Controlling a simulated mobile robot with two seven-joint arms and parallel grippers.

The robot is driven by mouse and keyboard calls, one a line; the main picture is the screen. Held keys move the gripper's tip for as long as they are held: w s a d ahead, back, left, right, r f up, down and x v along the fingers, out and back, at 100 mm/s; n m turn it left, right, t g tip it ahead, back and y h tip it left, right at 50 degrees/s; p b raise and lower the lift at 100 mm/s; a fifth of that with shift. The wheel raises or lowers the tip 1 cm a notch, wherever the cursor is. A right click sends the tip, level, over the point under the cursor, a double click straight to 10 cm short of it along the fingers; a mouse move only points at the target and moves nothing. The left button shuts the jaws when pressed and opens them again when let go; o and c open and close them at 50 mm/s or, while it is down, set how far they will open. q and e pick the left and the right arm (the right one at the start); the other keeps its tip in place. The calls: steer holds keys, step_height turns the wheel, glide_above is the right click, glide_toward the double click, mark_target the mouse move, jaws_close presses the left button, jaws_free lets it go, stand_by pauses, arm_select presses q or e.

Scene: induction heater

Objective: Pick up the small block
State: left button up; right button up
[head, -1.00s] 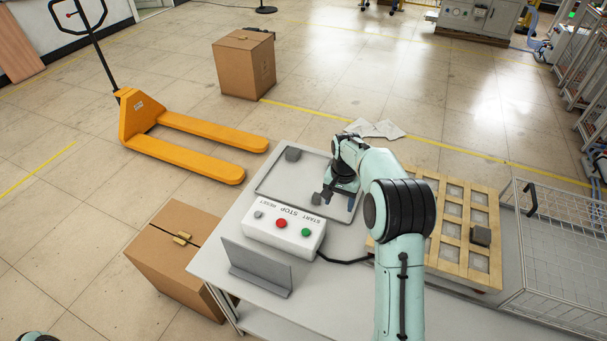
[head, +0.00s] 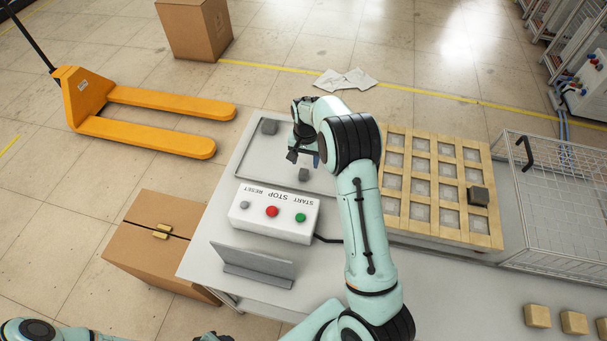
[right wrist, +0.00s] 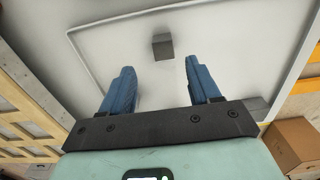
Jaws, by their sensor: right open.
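A small dark grey block (head: 303,175) lies on the grey tray (head: 247,163) on the table, just behind the button box. My right gripper (head: 304,157) is above the tray, close to this block in the head view. In the right wrist view, its two blue fingers (right wrist: 162,86) are wide apart with nothing between them. The block (right wrist: 162,46) shows there beyond the fingertips, roughly centred in the gap. A second grey block (head: 269,126) lies at the tray's far left. A third (head: 478,196) sits on the wooden grid. My left gripper's jaws do not show.
The button box (head: 274,212) stands in front of the tray, with a grey angled plate (head: 252,264) nearer me. The wooden grid (head: 400,222) and a wire basket (head: 560,255) are to the right. Several tan blocks (head: 537,316) lie at front right.

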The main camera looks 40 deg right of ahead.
mark_target(303, 172)
steer(key=shift+w+a+f, duration=0.1)
steer(key=shift+a+f, duration=0.05)
steer(key=shift+f, duration=1.35)
steer(key=shift+w+a+f, duration=0.1)
steer(key=shift+f, duration=1.4)
jaws_close()
